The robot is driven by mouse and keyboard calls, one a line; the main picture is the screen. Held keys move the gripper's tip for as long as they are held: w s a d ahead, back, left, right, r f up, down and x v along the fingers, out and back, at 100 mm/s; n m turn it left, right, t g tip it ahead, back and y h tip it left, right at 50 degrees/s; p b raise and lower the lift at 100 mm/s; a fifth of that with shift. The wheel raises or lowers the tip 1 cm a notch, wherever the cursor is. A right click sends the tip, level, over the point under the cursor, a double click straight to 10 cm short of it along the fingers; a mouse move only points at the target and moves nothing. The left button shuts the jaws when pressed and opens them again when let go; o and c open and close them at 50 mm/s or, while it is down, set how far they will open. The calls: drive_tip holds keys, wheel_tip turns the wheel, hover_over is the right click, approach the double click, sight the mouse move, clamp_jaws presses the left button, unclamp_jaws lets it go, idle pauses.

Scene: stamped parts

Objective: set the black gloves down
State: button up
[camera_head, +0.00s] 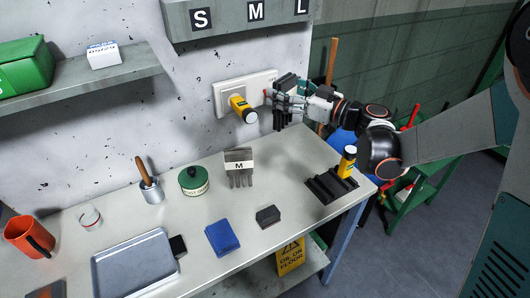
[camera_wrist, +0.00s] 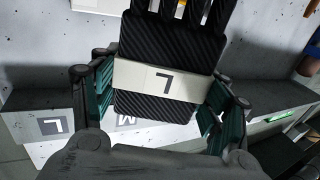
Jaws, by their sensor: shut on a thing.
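The black gloves (camera_wrist: 158,50) are a ribbed black pair with a white band marked L, filling the middle of the wrist view. My gripper (camera_wrist: 160,92) is shut on them, with a finger on either side of the band. In the head view my gripper (camera_head: 288,102) is raised above the back right of the table, in front of the wall. The black gloves (camera_head: 279,121) show there as dark pieces above and below the fingers, partly hidden by them.
A shelf (camera_head: 235,24) marked S, M, L is above. On the table (camera_head: 285,160) are grey gloves marked M (camera_head: 238,157), a green tin (camera_head: 194,181), a black rack (camera_head: 325,190) with a yellow torch, a blue cloth (camera_head: 222,236) and a dark block (camera_head: 268,216).

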wheel_tip(320, 180, down, 18)
drive_tip(key=b, duration=0.6)
drive_tip(key=shift+f+b, duration=0.15)
drive_tip(key=shift+b, duration=0.2)
drive_tip(key=o, duration=1.1)
drive_tip(key=shift+f, duration=0.15)
drive_tip(key=shift+c, duration=0.2)
